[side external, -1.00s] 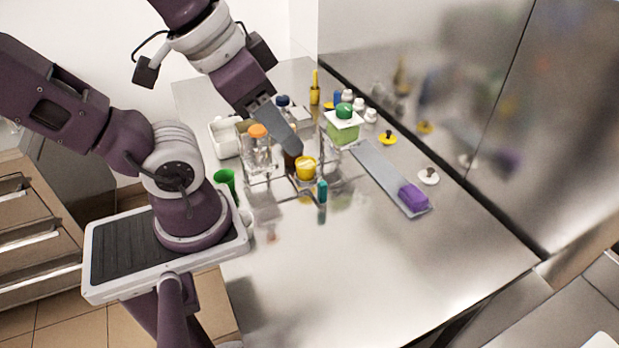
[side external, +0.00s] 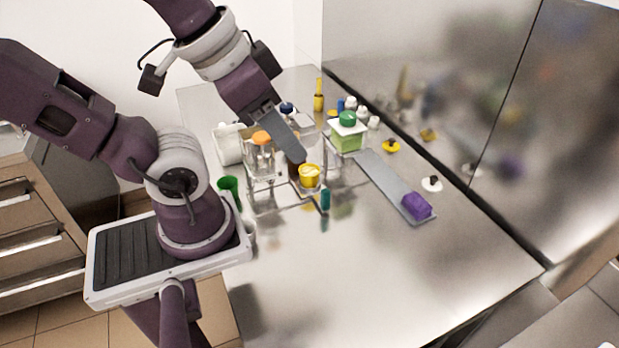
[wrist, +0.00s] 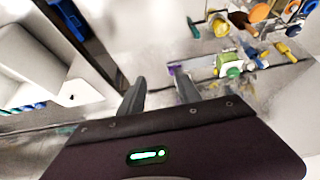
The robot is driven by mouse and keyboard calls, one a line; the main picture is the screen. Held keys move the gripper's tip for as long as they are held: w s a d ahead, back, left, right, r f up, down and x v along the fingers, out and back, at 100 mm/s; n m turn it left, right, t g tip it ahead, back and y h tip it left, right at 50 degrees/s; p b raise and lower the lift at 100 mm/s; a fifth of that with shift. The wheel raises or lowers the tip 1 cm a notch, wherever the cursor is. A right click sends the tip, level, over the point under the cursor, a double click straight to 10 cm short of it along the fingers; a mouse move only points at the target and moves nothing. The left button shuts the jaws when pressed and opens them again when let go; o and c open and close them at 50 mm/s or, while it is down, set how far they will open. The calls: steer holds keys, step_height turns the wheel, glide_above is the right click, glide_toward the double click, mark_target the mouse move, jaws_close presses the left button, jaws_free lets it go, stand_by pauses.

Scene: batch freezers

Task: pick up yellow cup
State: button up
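The yellow cup (side external: 309,176) sits upright at the front of a clear rack (side external: 285,203) on the steel table. It also shows in the wrist view (wrist: 219,25) near the top, right of centre. My gripper (side external: 298,154) points down and to the right, its grey finger ending just above and left of the cup in the side view. I cannot tell how far apart they are in depth. In the wrist view my gripper's two fingers (wrist: 158,82) stand apart with nothing between them, and the cup lies outside them.
An orange-capped bottle (side external: 261,150) stands left of the cup. A green-capped container (side external: 347,132) stands behind it to the right. A green cup (side external: 230,187) is near my base. A purple block (side external: 416,206) lies on a grey strip (side external: 385,177). The front table (side external: 380,270) is clear.

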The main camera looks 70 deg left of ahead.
steer(key=shift+o, duration=0.2)
steer(key=o, duration=0.7)
